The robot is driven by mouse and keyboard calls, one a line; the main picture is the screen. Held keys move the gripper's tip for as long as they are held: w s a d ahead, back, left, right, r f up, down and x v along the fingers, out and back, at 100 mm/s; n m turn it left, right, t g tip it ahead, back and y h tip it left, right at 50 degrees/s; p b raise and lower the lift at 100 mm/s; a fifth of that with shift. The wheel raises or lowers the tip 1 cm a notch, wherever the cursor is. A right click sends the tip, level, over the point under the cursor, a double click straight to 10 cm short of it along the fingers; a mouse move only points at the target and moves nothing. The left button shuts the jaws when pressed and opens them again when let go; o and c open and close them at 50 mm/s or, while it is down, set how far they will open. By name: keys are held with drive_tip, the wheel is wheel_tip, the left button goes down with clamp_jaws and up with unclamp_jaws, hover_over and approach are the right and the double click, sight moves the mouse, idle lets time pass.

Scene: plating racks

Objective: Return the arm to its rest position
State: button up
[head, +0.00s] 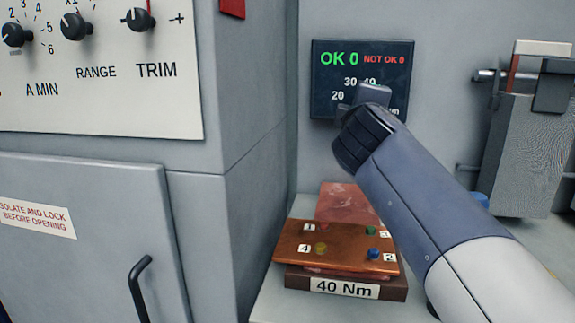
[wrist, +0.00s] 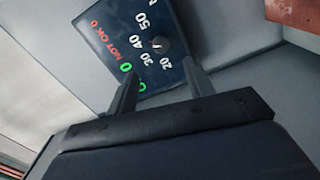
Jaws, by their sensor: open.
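My arm (head: 430,210) reaches up and left from the lower right in the head view. My gripper (head: 362,101) is at its end, in front of the dark display panel (head: 325,100), and hides part of it. In the wrist view my gripper (wrist: 160,70) has two dark fingers standing apart, with nothing between them. The panel (wrist: 175,25) lies beyond them, turned in the picture, with a black knob (wrist: 160,45). I cannot tell whether a finger touches the panel.
Below my arm, a copper plate (head: 335,247) with numbered coloured studs rests on a "40 Nm" block (head: 300,281). A grey cabinet (head: 260,130) with dials stands left. A grey fixture (head: 525,150) with a bar stands right. Open air lies between cabinet and arm.

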drive_tip(key=w+d+n+p, duration=0.1)
drive_tip(key=w+n+p, duration=0.8)
drive_tip(key=n, duration=1)
drive_tip(key=p, duration=0.3)
drive_tip(key=shift+w+d+n+p, duration=0.2)
drive_tip(key=shift+d+n+p, duration=0.2)
drive_tip(key=shift+f, duration=0.1)
